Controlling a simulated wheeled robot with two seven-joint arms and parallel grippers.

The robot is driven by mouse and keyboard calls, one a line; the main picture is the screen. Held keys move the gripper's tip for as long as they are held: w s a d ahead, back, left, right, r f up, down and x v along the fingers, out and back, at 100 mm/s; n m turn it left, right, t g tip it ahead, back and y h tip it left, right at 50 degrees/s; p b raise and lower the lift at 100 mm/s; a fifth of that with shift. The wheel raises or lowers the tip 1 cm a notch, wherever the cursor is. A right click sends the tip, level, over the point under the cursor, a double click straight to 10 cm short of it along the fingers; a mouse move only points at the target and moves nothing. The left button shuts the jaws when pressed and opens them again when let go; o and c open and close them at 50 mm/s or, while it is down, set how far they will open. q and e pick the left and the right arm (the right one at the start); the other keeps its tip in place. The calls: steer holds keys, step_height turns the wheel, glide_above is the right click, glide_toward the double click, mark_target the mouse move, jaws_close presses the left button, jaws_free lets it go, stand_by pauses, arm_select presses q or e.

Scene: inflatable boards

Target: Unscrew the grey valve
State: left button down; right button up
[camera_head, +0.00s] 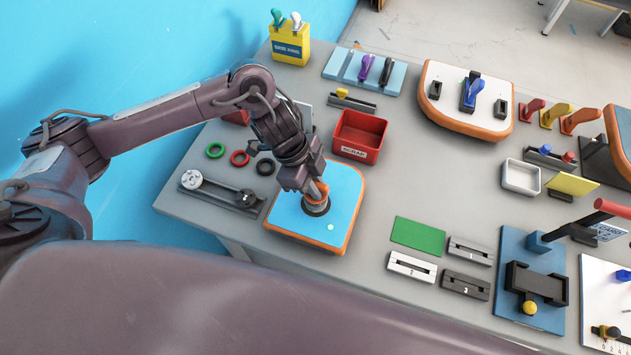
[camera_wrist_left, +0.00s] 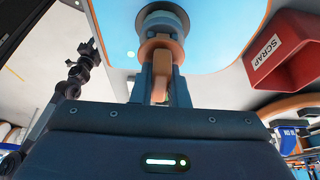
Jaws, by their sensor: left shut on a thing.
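The valve (camera_head: 316,207) stands on a small board (camera_head: 290,232) with a blue top and orange edge, near the table's front left. It has a dark round body with orange-brown parts. My left gripper (camera_head: 319,190) reaches down over it from the upper left and is shut on its upper part. In the left wrist view, the two fingers (camera_wrist_left: 161,80) close around an orange piece, with the valve's grey-blue round body (camera_wrist_left: 163,20) beyond them. The fingers hide part of the valve. My right gripper is not in view.
A red scrap bin (camera_head: 359,137) stands just behind the board. Green, red and black rings (camera_head: 240,158) lie to its left, near a grey slotted plate (camera_head: 219,191). A green pad (camera_head: 418,236) and slotted blocks (camera_head: 412,267) lie to the right. Bare table separates them.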

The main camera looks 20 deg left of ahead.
arm_select(q)
steer(key=shift+f, duration=0.4)
steer(key=c, duration=1.3)
jaws_free()
steer(key=shift+c, duration=0.2)
steer(key=b+v, duration=0.1)
steer(key=v, duration=0.7)
